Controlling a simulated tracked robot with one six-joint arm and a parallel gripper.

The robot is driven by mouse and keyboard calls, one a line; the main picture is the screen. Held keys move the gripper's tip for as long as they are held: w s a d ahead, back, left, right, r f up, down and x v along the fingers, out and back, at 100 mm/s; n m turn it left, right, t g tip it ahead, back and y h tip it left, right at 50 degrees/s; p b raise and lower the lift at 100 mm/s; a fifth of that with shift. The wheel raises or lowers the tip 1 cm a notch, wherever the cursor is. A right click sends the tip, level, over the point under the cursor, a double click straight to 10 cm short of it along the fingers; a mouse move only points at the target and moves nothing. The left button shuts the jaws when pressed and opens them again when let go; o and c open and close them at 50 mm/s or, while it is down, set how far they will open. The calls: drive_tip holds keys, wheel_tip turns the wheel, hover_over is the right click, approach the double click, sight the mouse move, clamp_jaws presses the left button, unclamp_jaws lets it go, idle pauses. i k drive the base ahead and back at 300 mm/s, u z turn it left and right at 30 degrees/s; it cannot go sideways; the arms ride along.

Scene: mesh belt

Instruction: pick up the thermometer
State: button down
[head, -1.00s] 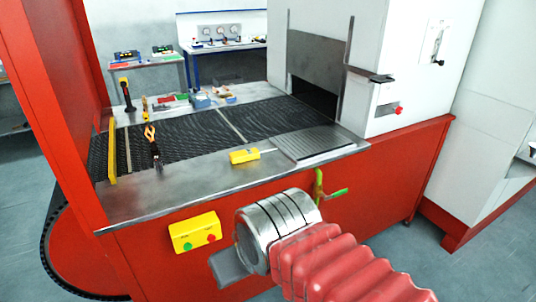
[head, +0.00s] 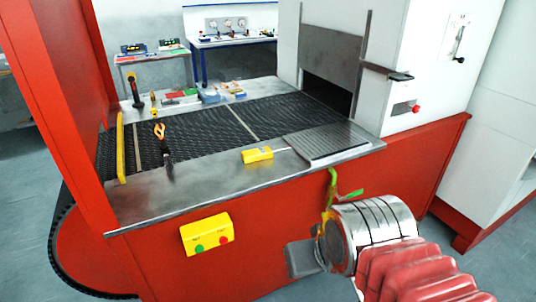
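The thermometer seems to be the yellow hand-held device (head: 257,155) with a thin probe pointing right. It lies flat on the steel front ledge of the mesh belt, just left of the ribbed metal plate. My gripper (head: 305,258) is low at the right, in front of the red side panel, below and to the right of the thermometer and well apart from it. A silver wrist and a red ribbed sleeve show behind it. Its fingers are mostly hidden, so I cannot tell whether they are open.
A yellow button box (head: 207,234) is on the panel. The white oven (head: 425,65) rises at the right. The ledge between is clear.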

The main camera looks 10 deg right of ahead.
sight(259, 153)
drive_tip(key=z, duration=2.05)
drive_tip(key=i, duration=1.45)
drive_tip(key=u, duration=0.2)
